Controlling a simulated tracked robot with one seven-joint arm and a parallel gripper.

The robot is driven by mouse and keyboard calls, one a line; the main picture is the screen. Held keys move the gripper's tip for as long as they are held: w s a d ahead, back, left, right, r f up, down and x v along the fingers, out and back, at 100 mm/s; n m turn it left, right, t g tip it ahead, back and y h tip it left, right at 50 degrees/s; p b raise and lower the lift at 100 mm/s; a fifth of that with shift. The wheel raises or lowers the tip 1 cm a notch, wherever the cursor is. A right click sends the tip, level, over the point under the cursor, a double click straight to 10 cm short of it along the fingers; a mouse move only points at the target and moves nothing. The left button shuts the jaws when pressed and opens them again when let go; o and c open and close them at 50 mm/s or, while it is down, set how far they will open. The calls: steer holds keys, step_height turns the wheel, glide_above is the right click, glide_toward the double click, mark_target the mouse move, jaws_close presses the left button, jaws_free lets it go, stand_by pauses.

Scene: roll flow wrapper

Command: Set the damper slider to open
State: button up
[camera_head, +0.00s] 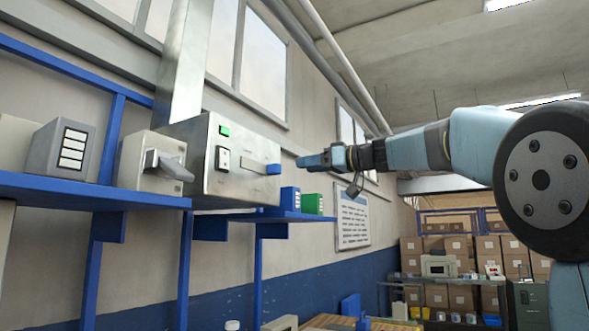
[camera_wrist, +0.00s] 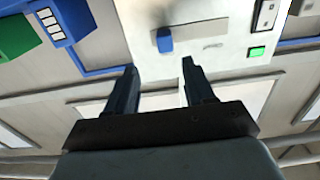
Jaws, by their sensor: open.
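The grey metal control box (camera_head: 205,185) is fixed at the wall and shelf on the left. A blue slider knob (camera_head: 273,169) sits at the right end of a narrow horizontal plate or slot on its front. In the wrist view the knob (camera_wrist: 165,39) shows ahead of the fingers, on the pale box face (camera_wrist: 225,22). My gripper (camera_head: 303,161) is just right of the knob in the head view. In the wrist view its two fingers (camera_wrist: 158,66) are apart with nothing between them, and the knob lies just beyond the tips. I see no contact.
The box face also carries a green button (camera_head: 225,131) and a black-and-white switch (camera_head: 222,158). A blue box (camera_head: 290,199) and a green box (camera_head: 312,204) stand on the blue shelf below the slider. A grey lever unit (camera_head: 150,160) stands left.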

steer(key=shift+v, duration=2.15)
steer(key=s+d+f+m+g+h, duration=0.1)
steer(key=s+d+f+m+h, duration=0.3)
steer(key=s+f, duration=0.6)
steer(key=s+d+f+m+g+h, duration=0.1)
steer(key=s+d+f+m+h, duration=0.3)
steer(key=s+f, duration=0.6)
steer(key=s+d+f+m+g+h, duration=0.1)
steer(key=s+d+f+m+h, duration=0.2)
steer(key=f, duration=2.3)
steer(key=s+d+h, duration=0.3)
steer(key=s+h, duration=0.1)
steer(key=s, duration=0.3)
steer(key=shift+s+d+f+m+g, duration=0.25)
steer(key=shift+s+f+m+g, duration=0.05)
steer(key=shift+s+m, duration=0.1)
